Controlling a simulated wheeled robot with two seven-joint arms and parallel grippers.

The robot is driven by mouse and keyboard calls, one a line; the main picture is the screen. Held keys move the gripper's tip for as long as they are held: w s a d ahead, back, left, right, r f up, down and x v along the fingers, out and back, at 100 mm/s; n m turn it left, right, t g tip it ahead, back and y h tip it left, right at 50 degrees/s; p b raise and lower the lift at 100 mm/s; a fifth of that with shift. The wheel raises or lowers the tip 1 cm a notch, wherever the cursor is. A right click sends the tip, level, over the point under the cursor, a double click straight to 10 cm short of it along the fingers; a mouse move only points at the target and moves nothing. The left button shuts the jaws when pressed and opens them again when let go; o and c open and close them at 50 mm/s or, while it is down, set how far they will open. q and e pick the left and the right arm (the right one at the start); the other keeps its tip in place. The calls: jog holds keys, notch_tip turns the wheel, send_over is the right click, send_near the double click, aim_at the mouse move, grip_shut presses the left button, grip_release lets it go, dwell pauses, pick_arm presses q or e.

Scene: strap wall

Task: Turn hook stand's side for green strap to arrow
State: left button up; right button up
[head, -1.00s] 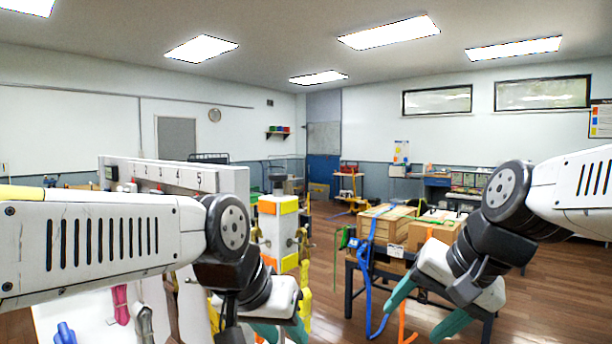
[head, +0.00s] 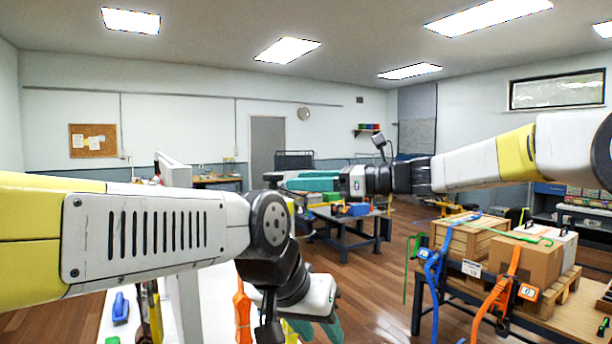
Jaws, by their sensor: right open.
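The hook stand does not show clearly now; my two arms cover the place near the middle where its white post with orange and yellow bands stood in the earlier view. I cannot tell which side it shows, and I see no arrow. A green strap (head: 520,236) lies over the boxes at the right. My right gripper (head: 288,181) reaches across from the right, teal fingers pointing left, open, with nothing visible between them. My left gripper (head: 318,329) is low at the middle, pointing down; its teal fingers are cut off by the bottom edge, so its opening is unclear.
Cardboard boxes (head: 526,262) and a wooden crate (head: 470,238) stand on a table at the right, with a blue strap (head: 432,270) and an orange strap (head: 507,282). A workbench (head: 349,222) stands behind. Wooden floor is free between them.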

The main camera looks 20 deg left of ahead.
aim_at(273, 174)
jog(key=shift+y, duration=0.3)
jog(key=a, duration=0.5)
jog(key=a+r, duration=0.1)
jog(key=a, duration=0.2)
jog(key=shift+w, duration=0.1)
jog(key=shift+c, duration=0.2)
grip_shut()
